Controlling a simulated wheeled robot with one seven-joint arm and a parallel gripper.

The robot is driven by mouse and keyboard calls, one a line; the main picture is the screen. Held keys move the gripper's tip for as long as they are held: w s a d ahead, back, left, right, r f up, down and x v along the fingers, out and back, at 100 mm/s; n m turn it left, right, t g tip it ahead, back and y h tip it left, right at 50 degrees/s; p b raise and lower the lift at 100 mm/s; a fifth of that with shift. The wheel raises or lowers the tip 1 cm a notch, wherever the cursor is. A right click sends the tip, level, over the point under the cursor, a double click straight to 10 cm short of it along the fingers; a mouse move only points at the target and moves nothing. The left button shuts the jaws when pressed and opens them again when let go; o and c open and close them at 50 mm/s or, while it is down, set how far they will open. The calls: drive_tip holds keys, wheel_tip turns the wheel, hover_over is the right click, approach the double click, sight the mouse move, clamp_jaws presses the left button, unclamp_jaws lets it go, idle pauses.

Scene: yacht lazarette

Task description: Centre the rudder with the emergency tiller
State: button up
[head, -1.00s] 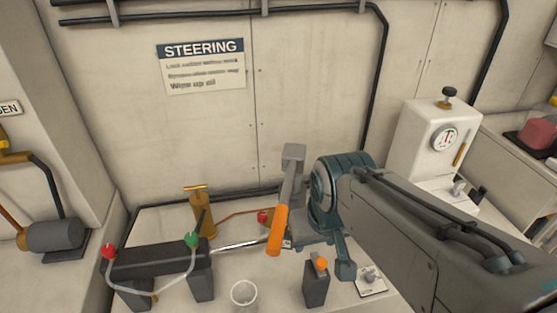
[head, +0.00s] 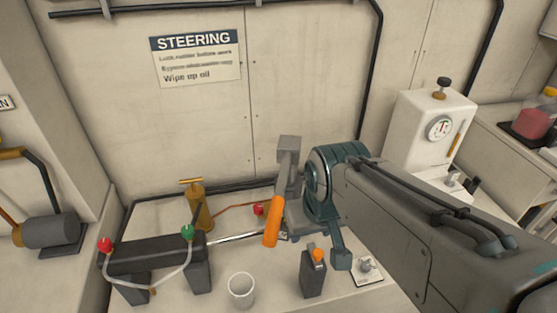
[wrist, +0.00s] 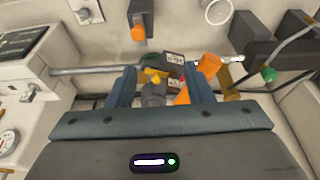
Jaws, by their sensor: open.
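The emergency tiller appears to be the grey bar with an orange grip (head: 272,221), beside my gripper in the head view. A grey block (head: 290,144) tops the bar. My gripper (wrist: 160,78) is open over the steering gear. In the wrist view, a yellow piece and grey fitting (wrist: 153,88) show between the fingers, and an orange grip (wrist: 209,66) lies by the right finger. I cannot tell whether they touch. The rudder stock is largely hidden. The black steering cylinder (head: 150,255) has a steel rod (head: 232,237) running toward the gripper.
A clear cup (head: 240,290) stands in front of the rod. A dark post with an orange knob (head: 314,272) and a small plate with a fitting (head: 366,268) stand nearby. A white gauge cabinet (head: 425,130) is at right. The STEERING sign (head: 195,58) hangs on the back wall.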

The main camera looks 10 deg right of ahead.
drive_tip(key=shift+r, duration=0.1)
drive_tip(key=c, duration=0.6)
drive_tip(key=w+a+r+m+p, duration=0.1)
drive_tip(key=w+a+m+g+p, duration=0.1)
drive_tip(key=w, duration=0.1)
drive_tip(key=w+a+r+m+p, duration=0.1)
drive_tip(key=w+a+m, duration=0.1)
drive_tip(key=shift+w+r+g+p, duration=0.1)
drive_tip(key=shift+r+g+p, duration=0.2)
drive_tip(key=shift+r+p, duration=0.05)
clamp_jaws()
drive_tip(key=w+a+m+g+p, duration=0.1)
drive_tip(key=w+a+m+p, duration=0.25)
drive_tip(key=a, duration=0.25)
wheel_tip(320, 180, down, 10)
drive_tip(key=w+m+b, duration=0.1)
drive_tip(key=b, duration=0.7)
drive_tip(key=shift+a+f+g, duration=0.15)
drive_tip(key=shift+f+g, duration=0.05)
drive_tip(key=shift+g, duration=0.1)
drive_tip(key=shift+m, duration=0.25)
